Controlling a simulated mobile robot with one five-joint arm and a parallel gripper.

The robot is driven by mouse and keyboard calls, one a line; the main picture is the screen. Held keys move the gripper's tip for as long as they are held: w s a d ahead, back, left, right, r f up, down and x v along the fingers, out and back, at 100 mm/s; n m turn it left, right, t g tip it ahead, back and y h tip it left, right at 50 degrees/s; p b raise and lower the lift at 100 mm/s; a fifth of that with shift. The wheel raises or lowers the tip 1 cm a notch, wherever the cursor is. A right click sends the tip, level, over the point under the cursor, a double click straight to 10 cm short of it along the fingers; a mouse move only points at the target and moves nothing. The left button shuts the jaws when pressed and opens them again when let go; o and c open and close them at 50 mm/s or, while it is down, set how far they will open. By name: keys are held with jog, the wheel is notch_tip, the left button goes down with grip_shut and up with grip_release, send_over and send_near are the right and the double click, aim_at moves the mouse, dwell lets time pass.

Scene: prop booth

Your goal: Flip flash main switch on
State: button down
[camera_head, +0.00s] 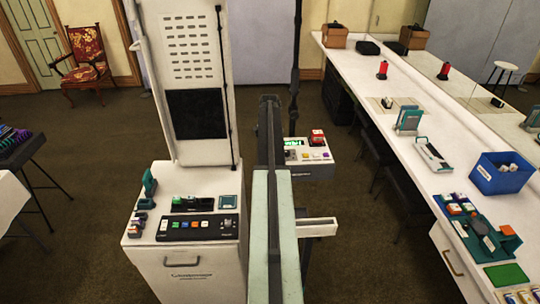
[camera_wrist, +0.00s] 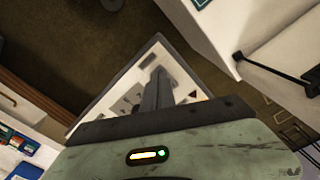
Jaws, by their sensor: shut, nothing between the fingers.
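A white control box (camera_head: 308,155) stands beyond my arm in the head view, with a green-lit area (camera_head: 295,143), a red part (camera_head: 317,137) and small coloured buttons on top. I cannot tell which part is the flash main switch. My gripper (camera_wrist: 157,78) is shut and empty in the wrist view. It points at a pale panel (camera_wrist: 128,88) with dark edging and several small fittings, partly hidden behind the fingers. I cannot tell whether the fingers touch it.
A white booth (camera_head: 185,270) with a black button panel (camera_head: 197,228) stands left of my arm. A long white counter (camera_head: 400,95) on the right holds a blue bin (camera_head: 502,172) and several small items. A chair (camera_head: 84,55) stands far left. Carpet is open between booth and chair.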

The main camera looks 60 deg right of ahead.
notch_tip(320, 180, up, 6)
jog(key=p, duration=0.5)
dwell(0.4)
